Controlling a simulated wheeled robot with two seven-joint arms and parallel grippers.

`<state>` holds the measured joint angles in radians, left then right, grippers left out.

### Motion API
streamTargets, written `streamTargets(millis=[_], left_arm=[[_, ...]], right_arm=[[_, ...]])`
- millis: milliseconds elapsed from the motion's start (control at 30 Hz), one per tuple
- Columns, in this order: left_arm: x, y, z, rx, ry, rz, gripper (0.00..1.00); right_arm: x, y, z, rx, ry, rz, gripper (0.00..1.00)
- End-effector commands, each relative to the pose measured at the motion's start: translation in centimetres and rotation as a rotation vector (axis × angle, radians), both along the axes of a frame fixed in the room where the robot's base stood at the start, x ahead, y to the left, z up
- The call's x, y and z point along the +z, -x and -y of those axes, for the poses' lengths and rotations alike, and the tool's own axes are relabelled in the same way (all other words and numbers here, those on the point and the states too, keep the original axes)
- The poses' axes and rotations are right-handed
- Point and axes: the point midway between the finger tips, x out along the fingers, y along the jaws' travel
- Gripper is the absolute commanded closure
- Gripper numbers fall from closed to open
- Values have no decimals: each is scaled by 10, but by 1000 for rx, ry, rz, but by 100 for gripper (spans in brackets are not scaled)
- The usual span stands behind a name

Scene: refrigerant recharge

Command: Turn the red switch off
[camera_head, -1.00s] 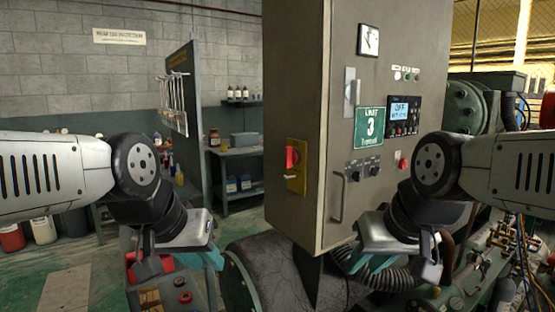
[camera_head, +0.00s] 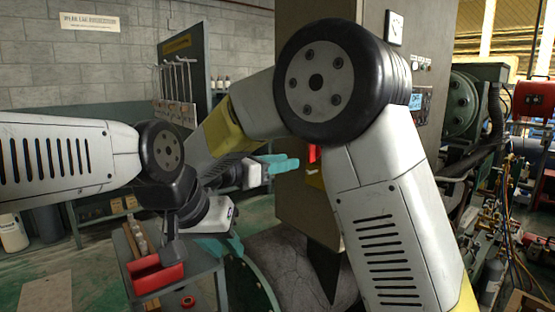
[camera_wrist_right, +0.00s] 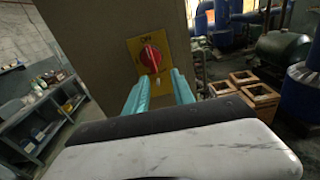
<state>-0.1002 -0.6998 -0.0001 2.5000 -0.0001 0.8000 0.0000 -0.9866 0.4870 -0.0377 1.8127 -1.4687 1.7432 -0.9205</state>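The red switch (camera_head: 313,155) sits on the side of the grey cabinet (camera_head: 300,205), partly hidden behind my right arm in the head view. In the right wrist view the red switch (camera_wrist_right: 150,58) is a knob on a yellow plate (camera_wrist_right: 133,48) marked OFF at the top. My right gripper (camera_head: 281,163) points at it from the left. In the wrist view, the teal fingers of my right gripper (camera_wrist_right: 160,82) are apart and empty, just short of the switch. My left gripper (camera_head: 228,245) hangs low at the left; its finger gap is unclear.
A cart with a red bin (camera_head: 157,276) stands below my left gripper. A tool board (camera_head: 185,75) and shelving are behind. Green machinery (camera_head: 462,100) and hoses crowd the right. Wooden crates (camera_wrist_right: 243,78) stand on the floor beyond the cabinet. The floor at far left is mostly clear.

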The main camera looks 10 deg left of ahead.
Motion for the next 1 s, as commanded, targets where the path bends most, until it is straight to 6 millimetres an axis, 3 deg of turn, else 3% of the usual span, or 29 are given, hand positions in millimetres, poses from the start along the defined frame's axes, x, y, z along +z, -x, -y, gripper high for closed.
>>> streamTargets(millis=[100, 233, 1000], left_arm=[[0, 0, 0, 0, 0, -1, 72], [0, 0, 0, 0, 0, 0, 72], [0, 0, 0, 0, 0, 0, 72]], right_arm=[[5, 0, -18, 27, 59, 19, 70], [6, -3, -17, 29, 69, 22, 70], [5, -65, 47, 26, 64, 20, 70]])
